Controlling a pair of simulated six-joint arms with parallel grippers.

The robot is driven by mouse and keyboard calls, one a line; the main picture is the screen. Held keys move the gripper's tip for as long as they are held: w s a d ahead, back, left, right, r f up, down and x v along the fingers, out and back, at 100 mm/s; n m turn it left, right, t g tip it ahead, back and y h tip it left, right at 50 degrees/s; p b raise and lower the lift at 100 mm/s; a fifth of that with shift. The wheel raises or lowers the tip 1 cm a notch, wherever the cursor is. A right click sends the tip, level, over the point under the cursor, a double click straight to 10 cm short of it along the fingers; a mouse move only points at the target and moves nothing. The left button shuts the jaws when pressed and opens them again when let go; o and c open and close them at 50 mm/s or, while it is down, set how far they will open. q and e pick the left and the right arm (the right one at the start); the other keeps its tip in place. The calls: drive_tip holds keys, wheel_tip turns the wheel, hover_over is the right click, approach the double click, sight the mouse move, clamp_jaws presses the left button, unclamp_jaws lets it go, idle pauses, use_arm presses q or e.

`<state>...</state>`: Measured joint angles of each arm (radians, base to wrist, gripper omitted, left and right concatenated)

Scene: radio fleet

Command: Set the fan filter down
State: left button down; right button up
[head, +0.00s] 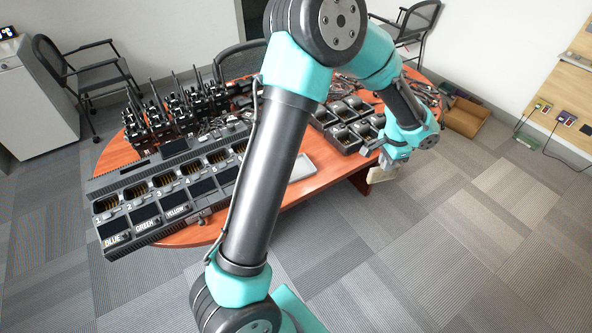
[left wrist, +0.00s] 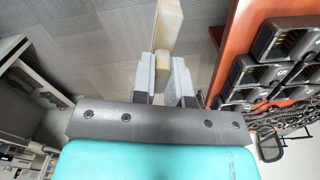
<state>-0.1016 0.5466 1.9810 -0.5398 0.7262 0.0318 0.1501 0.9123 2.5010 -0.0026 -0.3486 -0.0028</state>
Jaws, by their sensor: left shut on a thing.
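The fan filter (head: 382,174) is a flat beige panel, small in the head view, just off the right edge of the table and out over the floor. My left gripper (head: 387,161) is shut on it. In the left wrist view the filter (left wrist: 167,28) stands out beyond the fingertips of the left gripper (left wrist: 162,58), and its near end is between the two grey fingers. My right gripper is in neither view.
The orange-brown table (head: 325,178) holds a long charger bank (head: 165,190), several radios (head: 180,115) and black charger cups (head: 345,130). A brown cardboard box (head: 466,117) is on the floor at right. The grey carpet (head: 450,240) at lower right is clear.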

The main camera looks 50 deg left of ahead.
use_arm(q)
drive_tip(key=s+a+f+m, duration=0.3)
drive_tip(key=s+a+m, duration=0.4)
drive_tip(key=s, duration=0.3)
drive_tip(key=s+a+f+m, duration=0.3)
drive_tip(key=s+a+m, duration=0.5)
drive_tip(key=s+a, duration=0.2)
drive_tip(key=shift+s+f, duration=0.2)
drive_tip(key=shift+a, duration=0.15)
drive_tip(key=w+a+f, duration=0.1)
drive_tip(key=w+a, duration=0.9)
drive_tip(key=a, duration=0.1)
drive_tip(key=shift+f, duration=0.2)
drive_tip(key=shift+a, duration=0.15)
drive_tip(key=shift+w+a+f, duration=0.15)
drive_tip(key=shift+f, duration=0.75)
drive_tip(key=shift+w+a+f, duration=0.1)
drive_tip(key=shift+w+f, duration=0.05)
drive_tip(key=shift+f, duration=0.75)
drive_tip(key=shift+f, duration=0.1)
